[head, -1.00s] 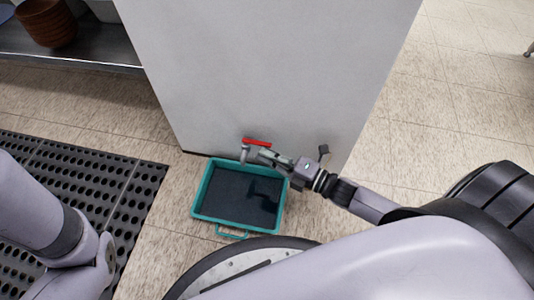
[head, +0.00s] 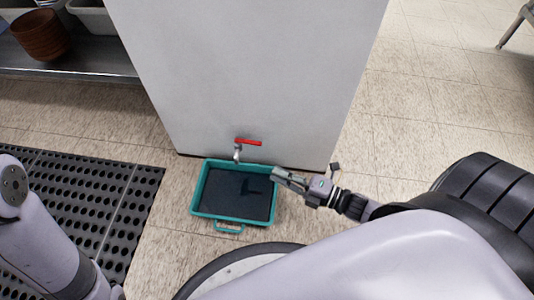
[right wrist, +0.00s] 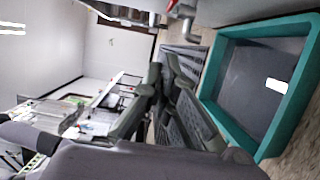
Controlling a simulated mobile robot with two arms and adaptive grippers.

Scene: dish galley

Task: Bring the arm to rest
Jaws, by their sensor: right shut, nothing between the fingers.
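My right gripper (head: 276,174) is shut and empty, a little to the right of a red-handled tap (head: 248,142) low on a pale cabinet. It hangs near the right edge of a teal tray (head: 193,201) on the floor below the tap. In the right wrist view my gripper's fingers (right wrist: 163,75) show closed up, with the tray (right wrist: 282,137) to their right and the tap partly in view (right wrist: 186,12) at the top. My left arm shows at the lower left in the head view, but its gripper is out of frame.
The pale cabinet (head: 250,70) stands right behind the tray. A black perforated mat (head: 125,205) lies on the left. A metal shelf (head: 75,66) with brown bowls (head: 40,35) is at the upper left. The tiled floor (head: 430,120) on the right is clear.

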